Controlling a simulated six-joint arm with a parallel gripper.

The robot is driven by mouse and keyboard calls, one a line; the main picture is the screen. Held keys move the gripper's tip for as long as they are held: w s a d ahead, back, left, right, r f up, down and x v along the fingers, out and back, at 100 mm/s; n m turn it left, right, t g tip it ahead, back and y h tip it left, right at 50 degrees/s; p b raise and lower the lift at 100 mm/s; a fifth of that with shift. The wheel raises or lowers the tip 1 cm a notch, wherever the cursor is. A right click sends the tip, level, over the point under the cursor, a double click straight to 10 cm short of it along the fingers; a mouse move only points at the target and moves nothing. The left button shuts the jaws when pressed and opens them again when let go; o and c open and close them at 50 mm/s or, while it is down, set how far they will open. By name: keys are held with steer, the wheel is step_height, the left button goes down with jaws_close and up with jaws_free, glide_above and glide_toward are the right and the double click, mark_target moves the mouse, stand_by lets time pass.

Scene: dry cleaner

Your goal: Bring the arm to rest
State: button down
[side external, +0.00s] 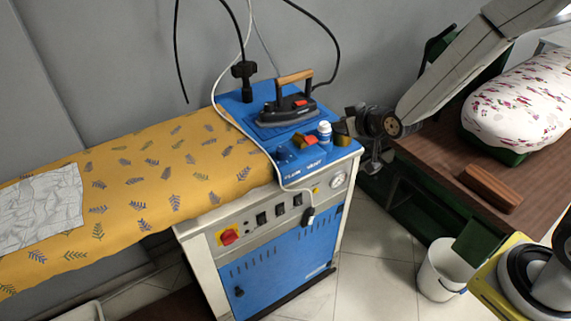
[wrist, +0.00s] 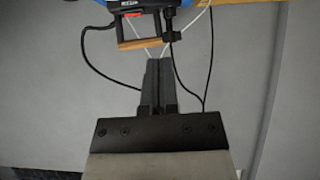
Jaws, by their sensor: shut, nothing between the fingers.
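My gripper (wrist: 159,65) is in the wrist view, its two dark fingers closed together with nothing between them. In the side external view my gripper end (side external: 374,140) hangs to the right of the blue ironing station's top, over the gap before the brown table; its fingertips are hard to make out there. The arm reaches in from the upper right. The iron (side external: 287,110), with a wooden handle, sits on the blue top, apart from my gripper. The iron's wooden handle (wrist: 131,45) also shows upside down at the top of the wrist view.
A white bottle (side external: 324,132) and a small red-orange item (side external: 304,140) stand near the station's right edge. Cables hang above the iron. A brown table (side external: 440,152) bears a floral-covered form (side external: 525,105) and a wooden block (side external: 493,188). A white bin (side external: 440,275) stands below.

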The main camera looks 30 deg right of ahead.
steer(key=s+d+f+g, duration=0.1)
steer(key=s+g, duration=0.7)
steer(key=s, duration=1.1)
steer(key=shift+s+g, duration=0.2)
steer(key=shift+g, duration=0.2)
steer(key=shift+d, duration=0.1)
